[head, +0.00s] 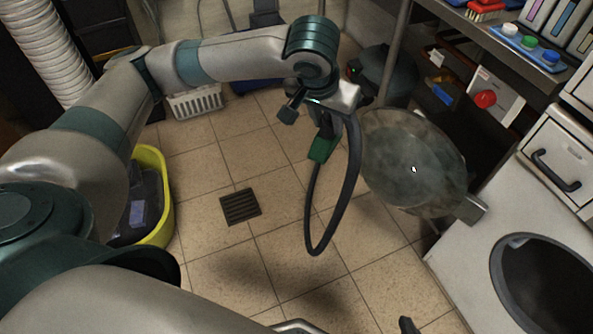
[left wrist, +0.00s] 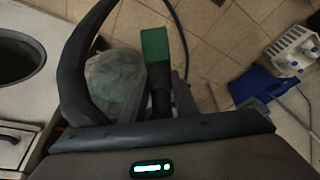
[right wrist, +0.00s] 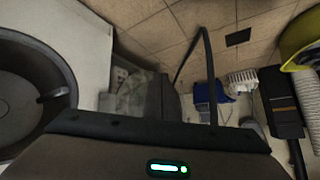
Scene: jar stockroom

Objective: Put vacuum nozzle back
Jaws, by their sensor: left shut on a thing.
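My left gripper (head: 328,112) is shut on the vacuum nozzle, holding it above the floor. The nozzle's green part (head: 323,147) hangs just below the jaws; in the left wrist view the green part (left wrist: 155,45) is ahead of the jaws. A black hose (head: 350,190) hangs from it in a loop, and shows large in the left wrist view (left wrist: 75,65). The grip itself is partly hidden. My right gripper (right wrist: 163,82) appears as a dark central block with no gap visible; it seems shut and empty. The nozzle's holder cannot be made out.
A rounded greyish translucent thing (head: 415,165) stands right of the hose. A white counter with a round opening (head: 545,275) is at right, below shelves. A yellow bin (head: 150,160) is at left, a white basket (head: 195,104) behind. The tiled floor around the drain (head: 240,206) is clear.

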